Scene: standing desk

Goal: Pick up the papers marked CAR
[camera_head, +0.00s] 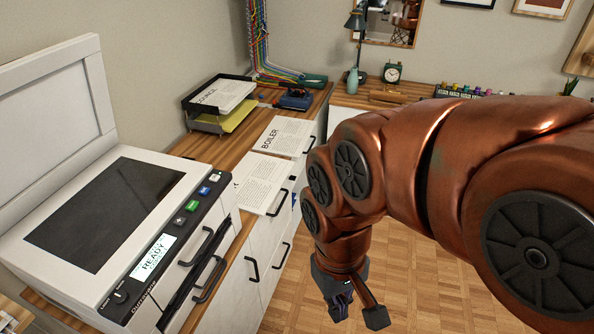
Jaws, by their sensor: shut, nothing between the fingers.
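No sheet with a readable CAR heading shows. A white printed paper (258,184) lies on the wooden desktop beside the scanner. Its heading is mostly hidden at the scanner's edge, so I cannot read it. A paper headed BOILER (285,136) lies just behind it. Another white paper (222,95) with a heading too small to read surely sits in the upper level of the black tray. My gripper (346,300) hangs low over the floor, right of the cabinet fronts and apart from all papers. It is shut and empty, with its fingertips partly hard to make out.
A scanner (110,205) with its lid raised and a READY display fills the left. The letter tray (187,106) also holds a yellow sheet (238,116). Black drawer handles (252,270) stick out from the cabinets. Cables, a lamp and a clock (392,72) stand behind. Open wooden floor (420,290) lies right.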

